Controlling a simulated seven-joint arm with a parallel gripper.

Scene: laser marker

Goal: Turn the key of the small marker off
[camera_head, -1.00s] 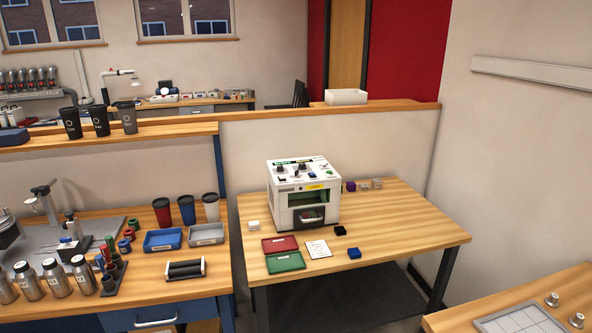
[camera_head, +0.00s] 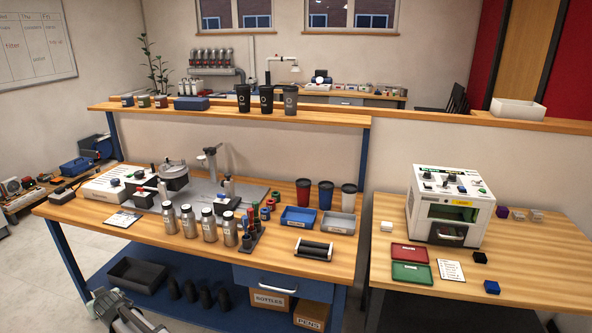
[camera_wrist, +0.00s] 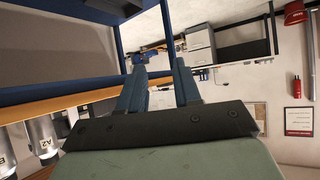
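The white boxy marker (camera_head: 446,233) stands on the right wooden table. Its top panel holds dark knobs, a blue part and a green label; the key is too small to tell apart there. A second marking setup (camera_head: 175,178) stands on the left bench, with a white control box (camera_head: 116,183) at its left end. I cannot tell for sure which setup the task means. My gripper (camera_wrist: 160,78) shows in the wrist view with its two fingers apart and nothing between them. It is away from both setups. Part of my arm shows at the bottom left of the head view.
The left bench carries steel bottles (camera_head: 209,225), tumblers (camera_head: 326,195), a blue tray (camera_head: 299,220) and a black roller (camera_head: 313,249). Red (camera_head: 410,254) and green (camera_head: 411,273) trays lie before the white marker.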

